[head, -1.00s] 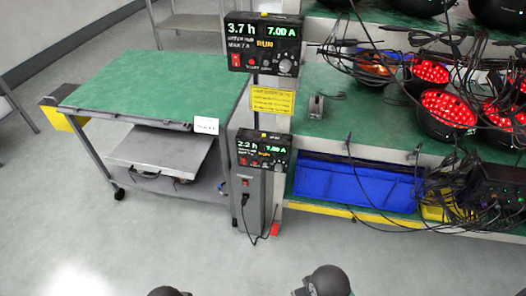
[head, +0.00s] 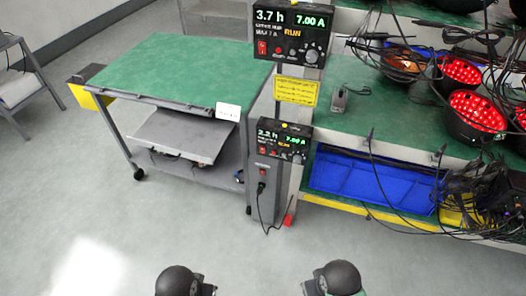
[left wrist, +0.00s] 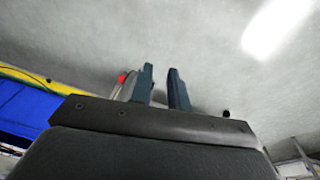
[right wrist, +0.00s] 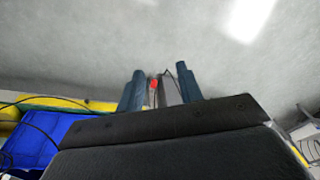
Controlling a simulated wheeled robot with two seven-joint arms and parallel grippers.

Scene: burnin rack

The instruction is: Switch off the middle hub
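Two black control boxes with lit displays sit on a post. The upper box (head: 289,34) reads 3.7 h, 7.00 A and RUN, with a red switch (head: 262,47) at its lower left. The lower box (head: 284,143) reads 2.2 h, 7.00 A and RUN, with a small red switch (head: 263,149). I cannot tell which is the middle hub; their labels are too small to read. My left gripper (left wrist: 161,72) and right gripper (right wrist: 158,72) are open and empty, over the floor and away from both boxes. Their fingers do not show in the head view.
A green-topped cart (head: 170,72) stands left of the post. A rack (head: 370,122) with red-lit lamps (head: 475,110), loose cables and a blue bin (head: 365,182) stands at right. A yellow label (head: 296,90) hangs between the boxes. The floor in front is clear.

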